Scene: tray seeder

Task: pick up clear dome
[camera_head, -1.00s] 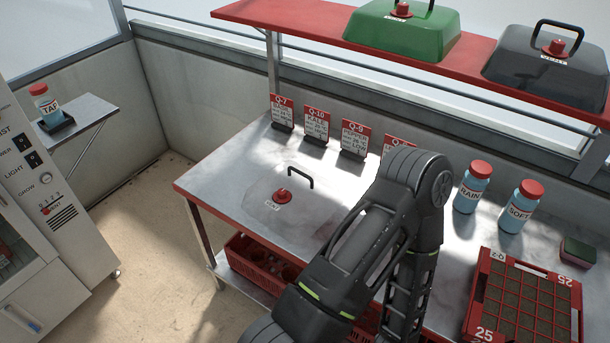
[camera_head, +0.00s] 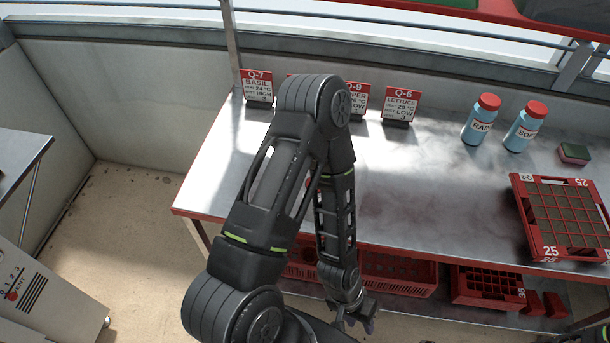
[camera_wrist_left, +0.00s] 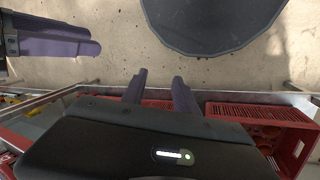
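The clear dome does not show in either view now. A second ago it stood on the left part of the metal table (camera_head: 215,185), with a black handle and a red knob; my left arm now covers most of that area. My left gripper (camera_head: 355,322) points down in front of the table's front edge, below the tabletop. In the left wrist view its two fingers (camera_wrist_left: 160,76) are apart with nothing between them. What appears to be my right gripper (camera_wrist_left: 95,39) shows at the upper left of the wrist view; its opening is unclear.
Signs such as the Q-7 card (camera_head: 257,88) line the table's back. Two red-capped bottles (camera_head: 482,120) (camera_head: 525,127), a sponge (camera_head: 574,153) and a red seed tray (camera_head: 519,200) stand to the right. Red crates (camera_head: 398,275) sit on the lower shelf. The table's middle is clear.

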